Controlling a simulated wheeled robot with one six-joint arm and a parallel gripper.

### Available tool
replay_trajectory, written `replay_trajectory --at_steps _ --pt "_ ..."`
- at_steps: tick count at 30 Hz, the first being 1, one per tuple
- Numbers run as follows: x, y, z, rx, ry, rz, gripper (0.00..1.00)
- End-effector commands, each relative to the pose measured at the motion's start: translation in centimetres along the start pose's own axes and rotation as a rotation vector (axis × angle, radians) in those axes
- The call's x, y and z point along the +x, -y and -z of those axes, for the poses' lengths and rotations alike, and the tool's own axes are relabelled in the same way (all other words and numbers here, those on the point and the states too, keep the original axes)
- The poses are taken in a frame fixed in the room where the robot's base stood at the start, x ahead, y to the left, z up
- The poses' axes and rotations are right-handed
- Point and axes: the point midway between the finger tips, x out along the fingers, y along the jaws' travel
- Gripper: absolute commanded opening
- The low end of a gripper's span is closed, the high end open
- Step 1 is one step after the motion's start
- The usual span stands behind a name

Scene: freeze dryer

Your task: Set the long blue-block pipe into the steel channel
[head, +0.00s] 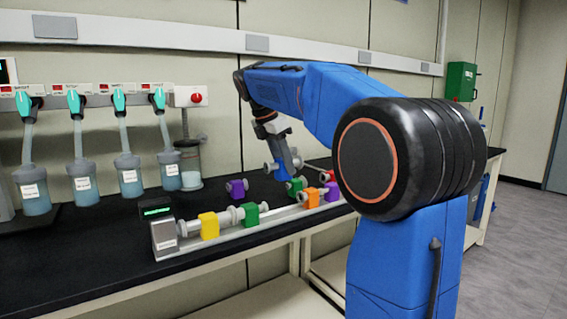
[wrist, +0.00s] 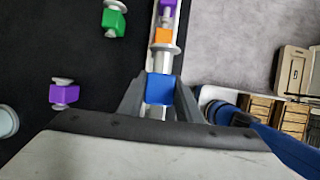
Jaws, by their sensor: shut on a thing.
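My gripper (wrist: 160,92) is shut on the blue-block pipe, with its fingers on either side of the blue block (wrist: 158,89). In the head view the blue block (head: 280,172) hangs below my gripper (head: 284,156), above the table, with pale pipe ends beside it. The steel channel (head: 230,237) runs along the table's front edge. It bears yellow (head: 209,226), green (head: 250,214), orange (head: 311,197) and purple (head: 332,191) block pipes, with a space between green and orange. In the wrist view the blue block appears in line with the orange block (wrist: 163,36); its exact height above the channel is unclear.
Loose purple (head: 237,189), green (head: 296,187) and red (head: 326,176) block pipes lie on the black table behind the channel. A grey box with a green display (head: 157,211) stands at the channel's left end. Several blue-liquid bottles (head: 128,175) stand at the back left.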

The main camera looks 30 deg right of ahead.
Motion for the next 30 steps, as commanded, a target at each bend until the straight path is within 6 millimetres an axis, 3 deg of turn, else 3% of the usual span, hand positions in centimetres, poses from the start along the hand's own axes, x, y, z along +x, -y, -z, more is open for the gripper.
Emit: replay_trajectory --at_steps 15,30 --pt "2.7 0.0 1.1 0.001 0.0 -0.002 0.0" --pt "3.2 0.0 1.3 0.001 0.0 -0.002 0.0"
